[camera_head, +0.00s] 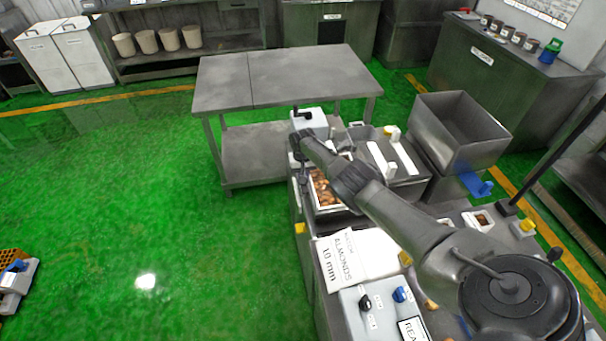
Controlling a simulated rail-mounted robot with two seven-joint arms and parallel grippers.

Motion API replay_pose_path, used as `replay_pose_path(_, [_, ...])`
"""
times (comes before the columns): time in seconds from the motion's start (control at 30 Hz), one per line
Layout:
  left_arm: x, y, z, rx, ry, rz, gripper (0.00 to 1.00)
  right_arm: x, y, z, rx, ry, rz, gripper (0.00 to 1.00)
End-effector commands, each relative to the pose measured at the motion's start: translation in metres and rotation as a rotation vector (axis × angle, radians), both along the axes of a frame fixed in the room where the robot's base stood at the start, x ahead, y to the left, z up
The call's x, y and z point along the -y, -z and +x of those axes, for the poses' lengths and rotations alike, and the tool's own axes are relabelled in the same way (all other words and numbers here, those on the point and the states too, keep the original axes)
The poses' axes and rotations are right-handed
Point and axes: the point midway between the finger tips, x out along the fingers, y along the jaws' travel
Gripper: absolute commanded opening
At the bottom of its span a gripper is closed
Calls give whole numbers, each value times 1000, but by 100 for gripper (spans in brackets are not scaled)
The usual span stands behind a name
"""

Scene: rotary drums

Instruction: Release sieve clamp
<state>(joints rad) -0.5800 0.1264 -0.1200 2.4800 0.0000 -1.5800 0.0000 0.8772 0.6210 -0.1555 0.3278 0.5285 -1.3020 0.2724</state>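My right arm reaches in from the lower right across the machine. Its gripper (302,166) is at the machine's far left corner, beside a light grey box (312,126) with a black lever-like part (303,114) on top. The gripper is small and dark here, and I cannot tell whether its fingers are open or touching anything. I cannot make out for certain which part is the sieve clamp; it may be this box and lever. A tray of brown almonds (322,187) sits in the machine just below the forearm. My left gripper is not in view.
A grey steel table (290,75) stands behind the machine. An open metal hopper (460,128) is at the right. A sign reading "ALMONDS 10 mm" (342,262) and a knob panel (370,310) are in front. The green floor (140,220) at left is mostly clear.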

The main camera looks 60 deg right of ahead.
Motion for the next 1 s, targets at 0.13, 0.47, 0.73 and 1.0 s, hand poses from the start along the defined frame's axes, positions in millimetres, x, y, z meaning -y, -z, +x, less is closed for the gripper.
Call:
replay_pose_path(0.13, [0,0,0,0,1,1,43,1,-1,1,4,3,-1,0])
replay_pose_path(0.47, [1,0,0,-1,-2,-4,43,0,-1,0,2,2,-1,40])
replay_pose_path(0.73, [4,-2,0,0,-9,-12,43,0,-2,0,1,1,0,40])
replay_pose_path(1.0, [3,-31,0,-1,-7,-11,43,1,-36,0,2,1,-1,40])
